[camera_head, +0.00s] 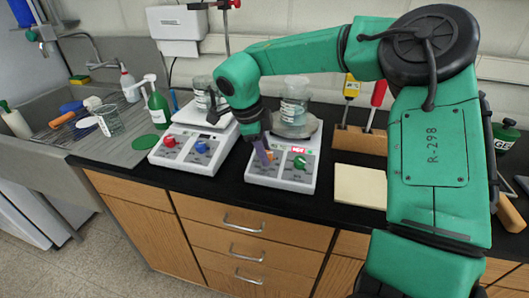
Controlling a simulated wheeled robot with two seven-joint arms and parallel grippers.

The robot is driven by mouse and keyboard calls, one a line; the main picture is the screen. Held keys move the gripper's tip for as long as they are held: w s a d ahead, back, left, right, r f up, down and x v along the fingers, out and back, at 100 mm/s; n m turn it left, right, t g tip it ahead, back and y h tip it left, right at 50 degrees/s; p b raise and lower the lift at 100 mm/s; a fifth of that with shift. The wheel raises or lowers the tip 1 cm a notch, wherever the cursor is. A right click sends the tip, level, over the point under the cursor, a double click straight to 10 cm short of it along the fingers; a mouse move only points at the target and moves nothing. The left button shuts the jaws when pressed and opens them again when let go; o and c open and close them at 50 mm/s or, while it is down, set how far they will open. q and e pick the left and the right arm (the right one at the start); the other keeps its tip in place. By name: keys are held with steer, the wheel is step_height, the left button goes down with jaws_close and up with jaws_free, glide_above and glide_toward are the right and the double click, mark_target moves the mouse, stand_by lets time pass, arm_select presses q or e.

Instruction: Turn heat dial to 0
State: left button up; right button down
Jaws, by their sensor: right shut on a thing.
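A white hot plate (258,180) stands on the black bench in the middle of the head view. Its front panel carries a small red lit display (299,150) and a green dial (299,162) on the right. My right gripper (266,157) reaches down to the left side of this panel and is shut on an orange dial (270,155), which is mostly hidden by the fingers. The setting of the orange dial cannot be read. A glass beaker (294,100) stands on the plate top. My left gripper is not in view.
A second hot plate (158,159) with red (169,141) and blue (202,147) dials stands close on the left. A pale pad (360,187) and a wooden tool rack (358,140) are on the right. A sink (40,150) is at far left.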

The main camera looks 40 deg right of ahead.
steer(key=shift+r+n, duration=0.1)
steer(key=shift+n, duration=0.5)
steer(key=c, duration=0.5)
jaws_free()
steer(key=shift+a+r, duration=0.15)
steer(key=shift+r, duration=0.2)
steer(key=v, duration=1.3)
steer(key=shift+a+r, duration=0.2)
steer(key=shift+r, duration=0.1)
steer(key=shift+s, duration=0.1)
steer(key=shift+r, duration=0.15)
